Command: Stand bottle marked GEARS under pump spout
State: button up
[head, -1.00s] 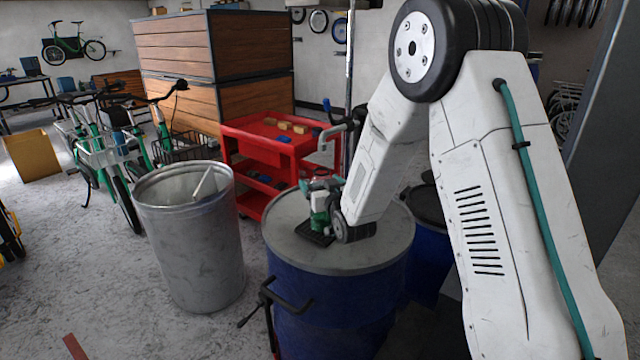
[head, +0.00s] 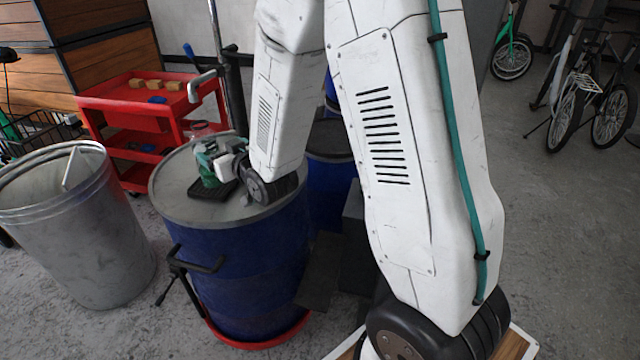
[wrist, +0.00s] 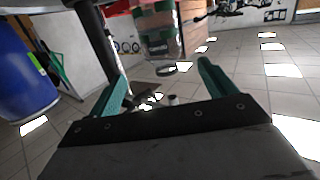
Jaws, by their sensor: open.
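A blue drum (head: 250,255) with a grey lid (head: 180,200) carries a small black tray (head: 207,190) on top. My gripper (head: 207,160) is low over the lid at the tray, reaching in from the right. In the wrist view its two teal fingers (wrist: 158,66) are spread apart. A clear bottle with green bands and a dark label (wrist: 160,47) shows at or just beyond the fingertips, its top cut off by the frame. The label's word is too small to read. In the head view, gripper parts largely hide the bottle. The grey pump spout (head: 203,78) rises behind the tray.
A grey metal bin (head: 75,240) stands left of the drum. A red cart (head: 130,110) with small blocks on top is behind. Another blue drum (head: 330,185) stands behind my arm. Bicycles (head: 575,115) are at the far right. Floor on the right is clear.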

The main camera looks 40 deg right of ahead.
jog(key=s+r+g, duration=0.3)
jog(key=s+g, duration=0.2)
jog(key=s, duration=0.7)
jog(key=s+d+r+g, duration=0.1)
jog(key=s+r+g, duration=0.2)
jog(key=s, duration=1)
jog(key=s+d+r+g+h, duration=0.1)
jog(key=s+r+g, duration=0.3)
jog(key=s, duration=0.9)
jog(key=g, duration=0.3)
jog(key=shift+m, duration=0.4)
jog(key=shift+d+r, duration=0.1)
